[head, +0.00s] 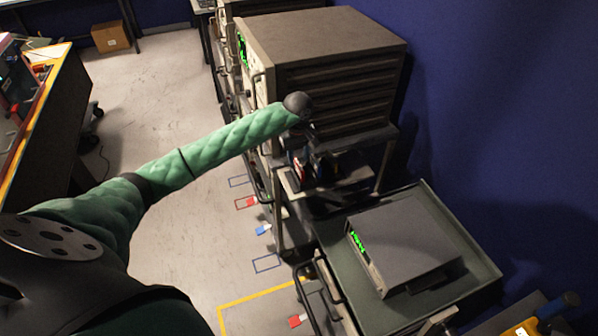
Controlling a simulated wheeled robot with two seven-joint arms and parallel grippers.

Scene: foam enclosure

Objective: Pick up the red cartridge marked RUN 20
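My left arm, in padded green, reaches across the head view to the shelf below the big instrument. My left gripper (309,132) is dark and small at its end, partly hidden by the wrist; its fingers cannot be made out. Just below it, a red cartridge (302,170) stands upright on the shelf beside dark bluish ones (322,166). No label is readable, so I cannot tell whether it is marked RUN 20. Contact between gripper and cartridge cannot be made out. My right gripper is out of view.
A grey boxed instrument (403,242) sits on a green-topped cart (470,250) at the right. Red (245,202) and blue (263,230) pieces lie on the floor near taped outlines. The floor at left is open.

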